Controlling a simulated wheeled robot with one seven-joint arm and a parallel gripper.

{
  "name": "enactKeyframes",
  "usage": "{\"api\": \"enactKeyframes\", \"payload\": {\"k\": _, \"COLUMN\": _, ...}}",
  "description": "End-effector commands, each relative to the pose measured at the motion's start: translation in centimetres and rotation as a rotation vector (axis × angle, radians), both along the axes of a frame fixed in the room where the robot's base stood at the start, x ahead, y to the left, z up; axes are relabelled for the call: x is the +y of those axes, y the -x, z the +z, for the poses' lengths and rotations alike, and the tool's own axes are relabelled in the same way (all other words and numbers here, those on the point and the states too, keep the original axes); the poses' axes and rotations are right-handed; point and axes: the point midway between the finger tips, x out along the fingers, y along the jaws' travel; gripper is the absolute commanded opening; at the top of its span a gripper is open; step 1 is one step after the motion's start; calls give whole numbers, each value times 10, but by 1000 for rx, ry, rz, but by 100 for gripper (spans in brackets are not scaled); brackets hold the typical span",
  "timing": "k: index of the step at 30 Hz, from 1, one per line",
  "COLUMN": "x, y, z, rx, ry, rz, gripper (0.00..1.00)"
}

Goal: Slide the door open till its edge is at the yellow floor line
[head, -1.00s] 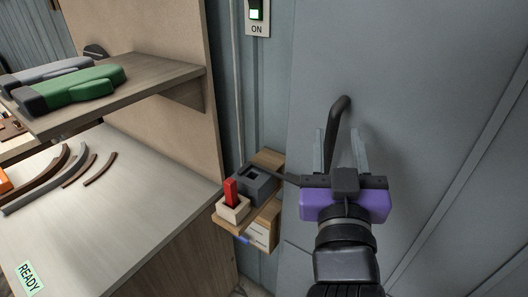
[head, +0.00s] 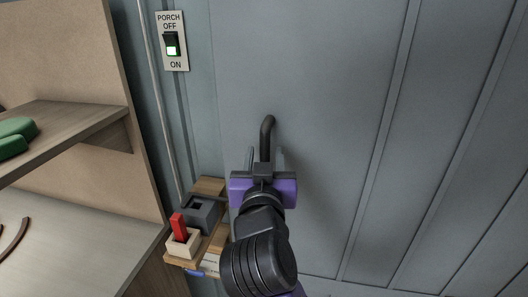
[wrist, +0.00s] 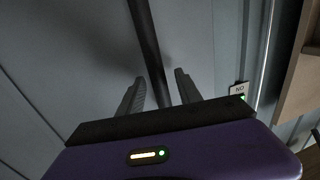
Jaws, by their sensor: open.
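The door (head: 320,80) is a large blue-grey panel filling the middle and right of the head view. Its handle is a dark, bent vertical bar (head: 267,130). My gripper (head: 265,155) is at the lower part of the bar, open, with one finger on each side of it. In the wrist view the bar (wrist: 148,40) runs down between the two open fingers (wrist: 159,80); I cannot tell if either touches it. The purple gripper body hides the bar's lower end. The yellow floor line is not in view.
Left of the door, a small wooden shelf (head: 210,187) holds a dark grey socket block (head: 201,212) and a red peg (head: 178,226) in a pale block, close to my gripper. A porch switch (head: 171,44) is on the wall. A shelving unit (head: 75,60) and bench stand at left.

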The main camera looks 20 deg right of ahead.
Motion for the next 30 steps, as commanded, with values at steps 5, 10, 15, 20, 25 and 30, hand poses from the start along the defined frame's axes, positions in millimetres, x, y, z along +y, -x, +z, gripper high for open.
{"api": "enactKeyframes", "payload": {"k": 5, "x": -3, "y": -7, "z": 0, "rx": 1, "ry": 0, "rz": 0, "gripper": 41}}
{"api": "enactKeyframes", "payload": {"k": 10, "x": -3, "y": -7, "z": -1, "rx": 0, "ry": 0, "rz": 1, "gripper": 41}}
{"api": "enactKeyframes", "payload": {"k": 15, "x": -3, "y": -7, "z": -1, "rx": 0, "ry": 0, "rz": 1, "gripper": 18}}
{"api": "enactKeyframes", "payload": {"k": 20, "x": -3, "y": -7, "z": -1, "rx": 0, "ry": 0, "rz": 1, "gripper": 0}}
{"api": "enactKeyframes", "payload": {"k": 25, "x": -3, "y": -7, "z": 0, "rx": 0, "ry": 1, "rz": 1, "gripper": 0}}
{"api": "enactKeyframes", "payload": {"k": 30, "x": -3, "y": -7, "z": 0, "rx": 0, "ry": 1, "rz": 1, "gripper": 0}}
